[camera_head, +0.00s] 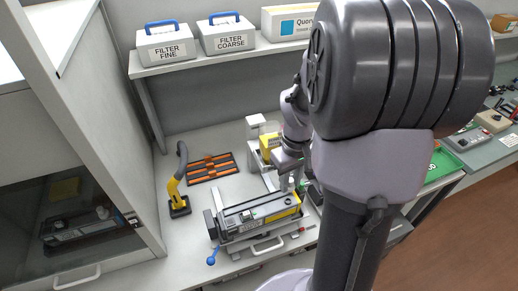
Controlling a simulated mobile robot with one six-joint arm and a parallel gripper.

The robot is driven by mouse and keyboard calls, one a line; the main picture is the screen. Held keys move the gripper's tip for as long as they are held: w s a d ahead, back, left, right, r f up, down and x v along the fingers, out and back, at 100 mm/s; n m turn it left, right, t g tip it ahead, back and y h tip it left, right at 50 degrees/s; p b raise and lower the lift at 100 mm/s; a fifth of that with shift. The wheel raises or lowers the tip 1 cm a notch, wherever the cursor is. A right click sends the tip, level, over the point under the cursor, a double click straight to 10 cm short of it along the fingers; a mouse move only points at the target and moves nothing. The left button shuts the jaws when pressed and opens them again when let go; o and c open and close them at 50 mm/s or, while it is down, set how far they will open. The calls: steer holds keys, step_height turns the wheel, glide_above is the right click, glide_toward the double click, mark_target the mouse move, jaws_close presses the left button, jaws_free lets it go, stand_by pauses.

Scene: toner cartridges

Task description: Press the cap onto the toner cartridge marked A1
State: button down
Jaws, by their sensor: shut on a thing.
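A long grey and black toner cartridge (258,213) with a yellow strip lies in a pale holder on the bench, in the lower middle of the head view. Its mark is too small to read. My gripper (291,184) points down just above or at the cartridge's right end. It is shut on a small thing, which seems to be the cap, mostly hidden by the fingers. I cannot tell whether that thing touches the cartridge.
A yellow and black hand tool (178,190) stands left of the cartridge. An orange and black rack (211,167) lies behind it. Filter boxes (166,46) sit on the shelf (205,61) above. A glass-fronted cabinet (75,215) bounds the left. My arm hides much of the right.

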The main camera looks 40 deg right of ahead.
mark_target(288, 201)
steer(key=shift+s+f+b, duration=0.15)
steer(key=shift+f+b, duration=0.3)
steer(key=shift+f, duration=0.1)
steer(key=shift+f+b, duration=1.7)
steer(key=shift+f, duration=0.2)
steer(key=shift+f+b, duration=0.3)
steer(key=shift+f, duration=0.1)
steer(key=shift+f, duration=0.35)
steer(key=shift+f+b, duration=0.15)
steer(key=shift+b, duration=0.15)
steer(key=c, duration=0.8)
jaws_free()
